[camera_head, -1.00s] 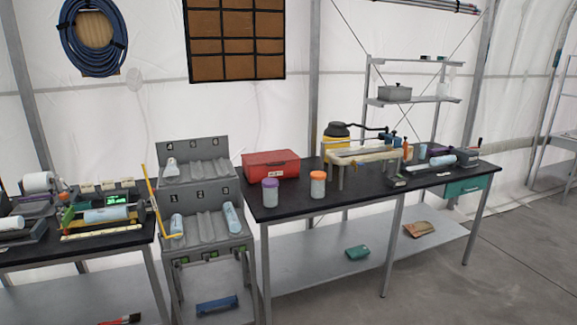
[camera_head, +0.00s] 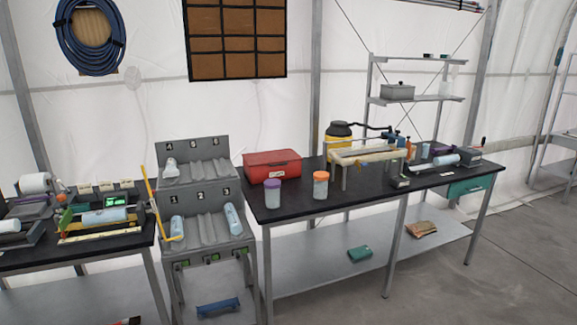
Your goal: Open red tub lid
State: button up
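The red tub (camera_head: 272,166) stands on the left part of the black-topped bench, towards its back edge. Its red lid (camera_head: 271,157) looks shut, and a small pale label shows on its front. A jar with a purple cap (camera_head: 273,194) stands in front of the tub. A jar with an orange cap (camera_head: 320,185) stands to the right, in front of the tub's right end. My gripper and arm do not show in this view.
A grey numbered rack (camera_head: 202,208) holding pale cylinders stands left of the bench (camera_head: 350,196). A yellow rod (camera_head: 157,204) leans at its left side. A yellow-and-black container (camera_head: 338,140) and a clamp-like device stand right of the tub. Grey floor is open at lower right.

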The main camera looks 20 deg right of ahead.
aim_at(286, 155)
jog(key=u, duration=0.1)
jog(key=i, duration=1.05)
jog(key=u, duration=0.4)
